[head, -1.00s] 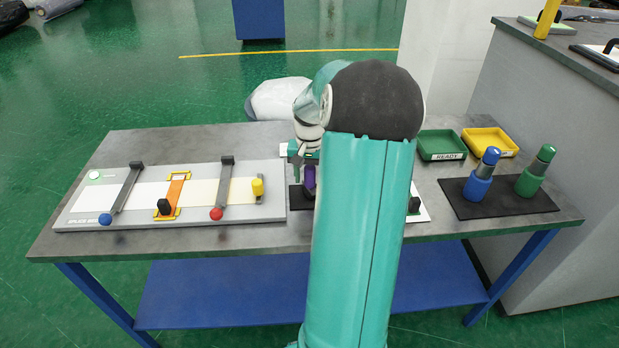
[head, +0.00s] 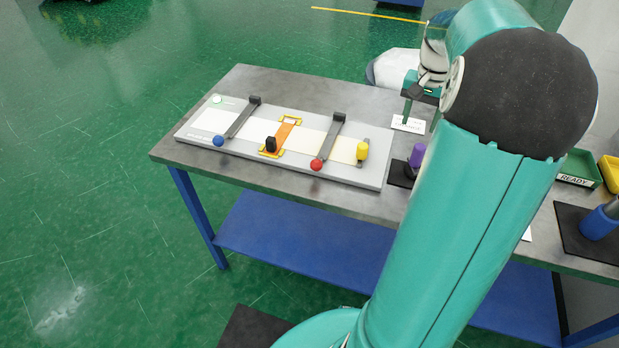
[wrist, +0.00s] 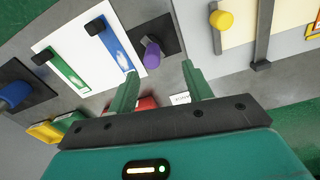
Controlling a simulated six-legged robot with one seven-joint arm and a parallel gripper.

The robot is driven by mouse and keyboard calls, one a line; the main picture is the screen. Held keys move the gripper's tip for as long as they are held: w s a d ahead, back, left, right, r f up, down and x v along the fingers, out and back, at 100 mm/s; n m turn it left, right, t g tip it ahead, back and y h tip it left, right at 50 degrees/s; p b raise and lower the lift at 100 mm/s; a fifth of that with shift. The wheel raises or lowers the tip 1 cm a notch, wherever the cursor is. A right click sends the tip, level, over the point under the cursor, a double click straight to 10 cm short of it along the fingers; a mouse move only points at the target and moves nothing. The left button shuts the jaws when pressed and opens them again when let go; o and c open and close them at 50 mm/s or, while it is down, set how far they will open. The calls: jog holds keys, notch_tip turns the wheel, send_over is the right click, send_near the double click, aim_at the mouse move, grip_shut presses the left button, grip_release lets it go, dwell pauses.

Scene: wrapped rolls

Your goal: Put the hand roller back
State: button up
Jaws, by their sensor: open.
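The hand roller is most likely the piece with a purple handle (head: 417,155), standing on a small black pad (head: 400,175). My arm hides part of this area in the head view. In the wrist view the purple handle (wrist: 152,53) stands on its black pad (wrist: 168,35), just past the fingertips and apart from them. My gripper (head: 420,112) is open and empty, behind the purple handle in the head view. In the wrist view its two green fingers (wrist: 160,75) are spread, with bare table and a white label between them.
A grey splice board (head: 190,128) with blue, red and yellow knobs lies on the left of the table (head: 375,98). A white card (wrist: 68,62) holds green and blue strips. The green READY tray (head: 578,170) and yellow tray (head: 610,172) are at right, near a blue-bodied bottle (head: 600,220).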

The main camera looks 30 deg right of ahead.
jog(key=w+a+r+n+t+h, duration=0.1)
jog(key=a+r+n, duration=0.2)
jog(key=a, duration=0.8)
jog(key=a+r+n+t+h, duration=0.1)
jog(key=a+r+n, duration=0.2)
jog(key=a, duration=0.9)
jog(key=s+a+f+n+t+y, duration=0.1)
jog(key=s+a, duration=0.3)
jog(key=a, duration=0.4)
jog(key=s+a+f+n+t+y, duration=0.1)
jog(key=s+a+n, duration=0.3)
jog(key=a, duration=0.4)
jog(key=shift+s+t, duration=0.7)
jog(key=shift+t, duration=0.1)
